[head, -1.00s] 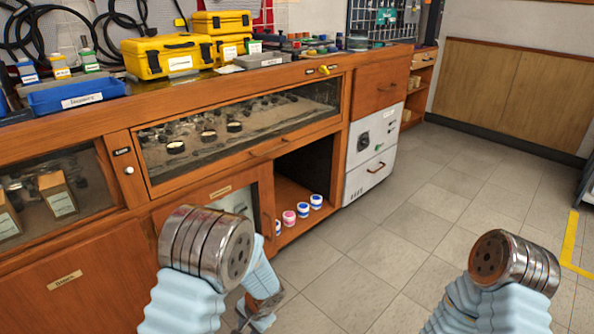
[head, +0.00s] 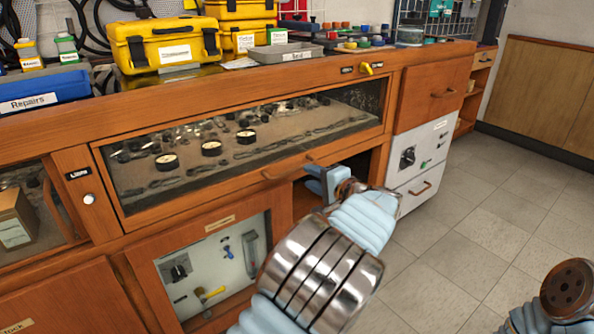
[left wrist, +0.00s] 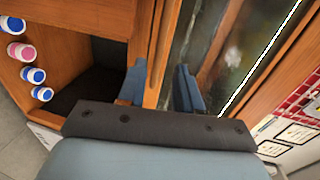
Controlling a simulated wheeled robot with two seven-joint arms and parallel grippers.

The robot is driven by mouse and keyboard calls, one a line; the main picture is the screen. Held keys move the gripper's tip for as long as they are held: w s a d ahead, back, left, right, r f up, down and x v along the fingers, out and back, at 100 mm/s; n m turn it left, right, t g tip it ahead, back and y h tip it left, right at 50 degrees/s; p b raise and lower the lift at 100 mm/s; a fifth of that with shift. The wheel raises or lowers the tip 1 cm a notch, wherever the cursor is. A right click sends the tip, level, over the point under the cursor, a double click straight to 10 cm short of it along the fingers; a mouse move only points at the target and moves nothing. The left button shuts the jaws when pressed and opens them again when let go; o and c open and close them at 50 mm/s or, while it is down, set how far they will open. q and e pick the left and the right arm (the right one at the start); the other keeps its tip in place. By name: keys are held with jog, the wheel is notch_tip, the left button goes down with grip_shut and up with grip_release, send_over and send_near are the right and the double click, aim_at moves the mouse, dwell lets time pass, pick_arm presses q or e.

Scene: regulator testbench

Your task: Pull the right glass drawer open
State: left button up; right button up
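The right glass drawer (head: 150,206) is the wide wooden front with a glass pane in the middle of the head view. It looks shut, with several black-rimmed gauges behind the glass. Its bar handle (head: 275,178) is on the lower rail. My left gripper (head: 322,184) is at the right end of this handle; I cannot tell whether it touches. In the left wrist view its two blue fingers (left wrist: 160,88) are apart, with the wooden rail and glass in front of them. The handle is not clear there. My right gripper is outside the head view; only my right wrist shows.
An open compartment (left wrist: 97,70) lies below the drawer, with several white jars (left wrist: 20,50) in it. A glass-fronted lower door (head: 150,275) is below left. A white unit (head: 425,150) stands right. Boxes and trays crowd the bench top. The floor at right is clear.

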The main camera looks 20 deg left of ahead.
aim_at(297, 171)
pick_arm(q)
jog(key=x, duration=0.8)
jog(key=shift+f, duration=0.1)
jog(key=shift+s, duration=0.1)
grip_shut()
